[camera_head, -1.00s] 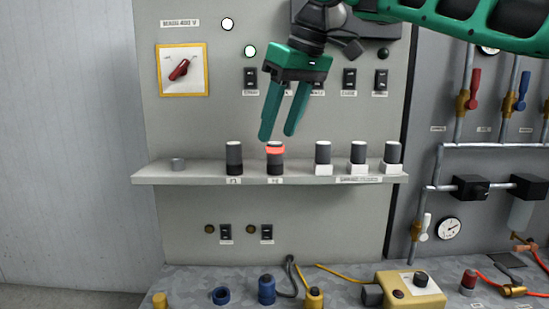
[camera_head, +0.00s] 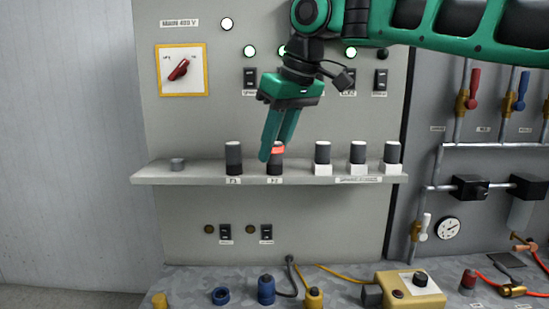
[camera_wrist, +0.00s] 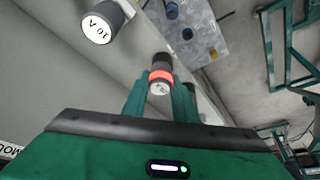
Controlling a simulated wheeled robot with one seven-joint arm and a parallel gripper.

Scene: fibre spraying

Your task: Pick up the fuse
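A dark fuse with a red band (camera_head: 278,150) stands upright on the grey shelf (camera_head: 205,178), above the right one of two labels. A plain dark fuse with a pale cap (camera_head: 234,158) stands to its left. My gripper (camera_head: 274,150) points down at the red-banded fuse, and one finger hides part of it. In the wrist view the red-banded fuse (camera_wrist: 161,77) shows between the two green fingers of my gripper (camera_wrist: 160,98), which are apart. Whether they touch it, I cannot tell. Another fuse cap, marked 10 A (camera_wrist: 98,29), is at upper left there.
Several fuses on white blocks (camera_head: 357,168) stand at the shelf's right. Behind is a panel with a red rotary switch (camera_head: 179,69) and lit lamps. A bench (camera_head: 190,279) with connectors lies below.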

